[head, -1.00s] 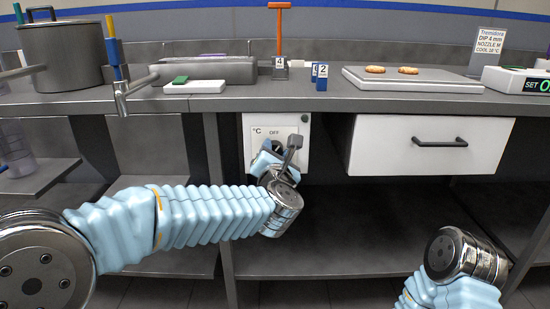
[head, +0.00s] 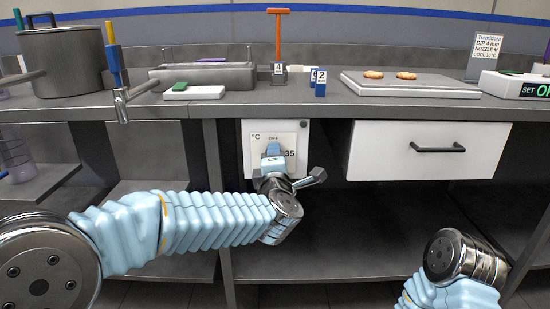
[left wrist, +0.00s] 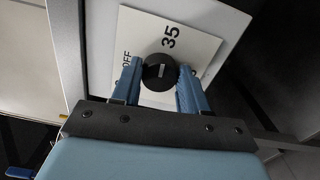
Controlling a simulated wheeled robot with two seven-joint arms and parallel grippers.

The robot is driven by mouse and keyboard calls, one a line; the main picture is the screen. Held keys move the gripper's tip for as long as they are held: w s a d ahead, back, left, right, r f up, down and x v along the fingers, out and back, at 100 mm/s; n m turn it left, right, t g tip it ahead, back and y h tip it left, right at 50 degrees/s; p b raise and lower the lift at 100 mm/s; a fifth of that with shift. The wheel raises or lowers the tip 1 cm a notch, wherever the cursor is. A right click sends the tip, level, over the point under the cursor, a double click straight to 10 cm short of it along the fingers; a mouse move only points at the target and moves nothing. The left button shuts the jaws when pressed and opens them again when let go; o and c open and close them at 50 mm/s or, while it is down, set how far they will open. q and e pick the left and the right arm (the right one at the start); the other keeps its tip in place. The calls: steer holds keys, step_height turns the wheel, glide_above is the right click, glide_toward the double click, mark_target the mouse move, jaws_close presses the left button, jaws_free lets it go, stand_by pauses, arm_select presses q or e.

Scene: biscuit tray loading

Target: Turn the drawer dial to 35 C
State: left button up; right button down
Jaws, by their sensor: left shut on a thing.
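The dial (left wrist: 157,76) is a round black knob with a pale mark on its face, on a white plate (left wrist: 201,50) lettered OFF and 35. In the head view the plate (head: 258,139) shows °C, OFF and 35 on a white panel under the counter. My left gripper (head: 272,151) reaches the plate and hides the dial there. In the left wrist view its blue fingers (left wrist: 160,82) are shut on the dial, one on either side. My right gripper is out of view; only my right wrist shows at lower right.
A white drawer (head: 385,150) with a dark handle is right of the dial panel. The counter (head: 245,105) above bears a pot (head: 62,62), a baking tray (head: 440,89) with two biscuits, and a display box (head: 515,84). Below is an open shelf (head: 340,245).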

arm_select(q)
steer(key=shift+f+m, duration=0.1)
steer(key=shift+m, duration=0.5)
steer(key=o, duration=1)
steer(key=shift+o, duration=0.2)
steer(key=s, duration=1.4)
steer(key=shift+b, duration=0.35)
steer(key=shift+w, duration=0.1)
